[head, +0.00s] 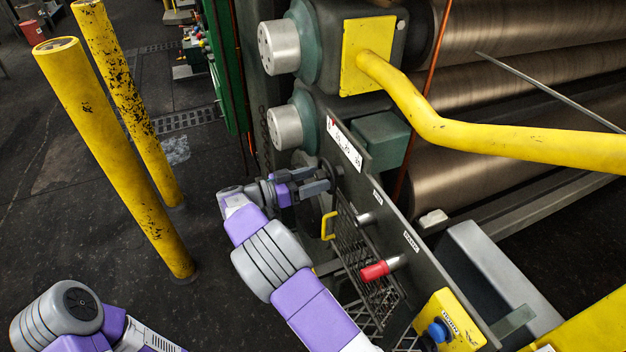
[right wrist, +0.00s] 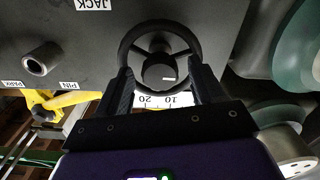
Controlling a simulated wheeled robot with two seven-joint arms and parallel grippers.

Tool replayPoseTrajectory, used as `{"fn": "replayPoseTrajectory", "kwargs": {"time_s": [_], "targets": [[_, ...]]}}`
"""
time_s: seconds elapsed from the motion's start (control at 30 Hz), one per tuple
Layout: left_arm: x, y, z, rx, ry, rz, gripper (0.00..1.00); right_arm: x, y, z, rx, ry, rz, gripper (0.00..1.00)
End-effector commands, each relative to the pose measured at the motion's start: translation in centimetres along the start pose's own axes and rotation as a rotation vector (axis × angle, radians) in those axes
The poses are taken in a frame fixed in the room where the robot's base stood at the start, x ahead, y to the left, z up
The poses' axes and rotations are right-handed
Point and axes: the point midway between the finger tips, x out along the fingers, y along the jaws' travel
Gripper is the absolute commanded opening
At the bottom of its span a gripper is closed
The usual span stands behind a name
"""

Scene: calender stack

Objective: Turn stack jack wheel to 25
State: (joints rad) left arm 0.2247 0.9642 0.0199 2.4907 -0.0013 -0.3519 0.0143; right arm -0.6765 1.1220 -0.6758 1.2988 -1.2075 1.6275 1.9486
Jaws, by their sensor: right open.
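The stack jack wheel (right wrist: 158,70) is a black spoked handwheel on a dark panel in the right wrist view. My right gripper (right wrist: 162,77) is open, with one finger on each side of the wheel's lower part; I cannot tell whether they touch the rim. In the head view my right gripper (head: 325,179) is at the left end of the panel (head: 375,185), and the wheel is mostly hidden there. My left gripper is out of view.
The panel also carries a red handle (head: 376,271); a yellow box with a blue button (head: 438,330) is below. Large rollers (head: 530,80) and a yellow pipe (head: 500,138) lie behind. Yellow posts (head: 115,150) stand at left.

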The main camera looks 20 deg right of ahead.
Motion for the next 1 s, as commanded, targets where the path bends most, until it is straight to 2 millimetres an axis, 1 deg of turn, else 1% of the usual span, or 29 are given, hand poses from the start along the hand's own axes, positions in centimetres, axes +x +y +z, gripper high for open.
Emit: {"fn": "replayPoseTrajectory", "kwargs": {"time_s": [0.13,0.17,0.5,0.77,1.0], "targets": [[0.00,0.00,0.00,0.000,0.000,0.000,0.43,-0.01,0.00,0.00,0.000,0.000,0.000,0.68],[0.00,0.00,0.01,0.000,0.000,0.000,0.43,-0.01,0.00,0.00,0.000,0.000,0.000,0.65],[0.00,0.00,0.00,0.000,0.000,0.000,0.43,-0.05,0.00,0.01,-0.001,0.000,0.000,0.12],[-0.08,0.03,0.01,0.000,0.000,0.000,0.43,-0.06,0.00,-0.01,-0.029,0.001,0.000,0.12],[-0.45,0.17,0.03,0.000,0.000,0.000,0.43,-0.08,0.03,-0.06,-0.156,0.002,0.001,0.12]]}}
